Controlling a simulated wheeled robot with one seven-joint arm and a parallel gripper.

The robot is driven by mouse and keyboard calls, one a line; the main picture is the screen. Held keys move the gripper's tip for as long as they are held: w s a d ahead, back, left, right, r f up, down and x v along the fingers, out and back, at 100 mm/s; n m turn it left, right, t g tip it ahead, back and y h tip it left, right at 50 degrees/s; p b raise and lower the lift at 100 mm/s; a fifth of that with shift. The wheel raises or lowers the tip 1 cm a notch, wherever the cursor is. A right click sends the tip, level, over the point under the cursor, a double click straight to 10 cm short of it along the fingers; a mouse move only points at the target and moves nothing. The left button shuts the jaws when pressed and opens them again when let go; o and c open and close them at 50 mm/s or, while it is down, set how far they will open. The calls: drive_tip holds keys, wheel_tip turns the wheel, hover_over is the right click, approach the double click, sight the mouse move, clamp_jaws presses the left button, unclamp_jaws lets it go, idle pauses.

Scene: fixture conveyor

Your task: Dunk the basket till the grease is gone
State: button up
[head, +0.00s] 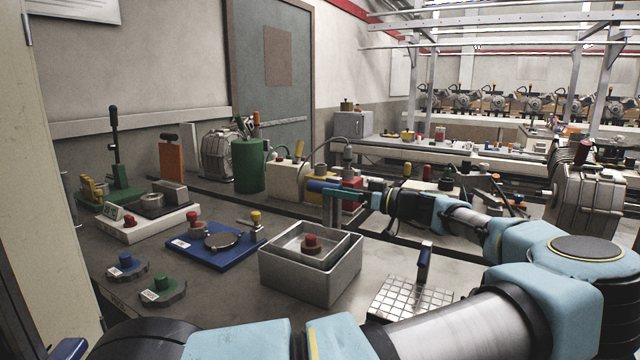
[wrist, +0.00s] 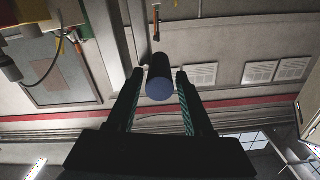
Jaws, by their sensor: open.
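A grey open-topped square tank (head: 283,279) stands on the bench in the middle of the head view. A smaller square-walled insert, perhaps the basket (head: 338,243), sits inside it. A round brown part with a red knob (head: 312,242) lies in the insert; I cannot make out grease. My gripper (head: 336,207) is open above and behind the tank, reaching in from the right. A blue cylinder (head: 320,186) is at its jaws. In the wrist view the cylinder (wrist: 160,88) lies end-on between the open fingers, apart from both. What it is attached to is hidden.
A blue plate (head: 228,254) with a round disc and two small knobbed discs (head: 127,267) lie left of the tank. A gridded metal plate (head: 400,299) with a blue handle lies to its right. A green canister (head: 249,165) and other fixtures stand behind.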

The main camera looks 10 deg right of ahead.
drive_tip(key=shift+p+x, duration=0.7)
drive_tip(key=shift+x, duration=1.65)
drive_tip(key=shift+d, duration=0.1)
clamp_jaws()
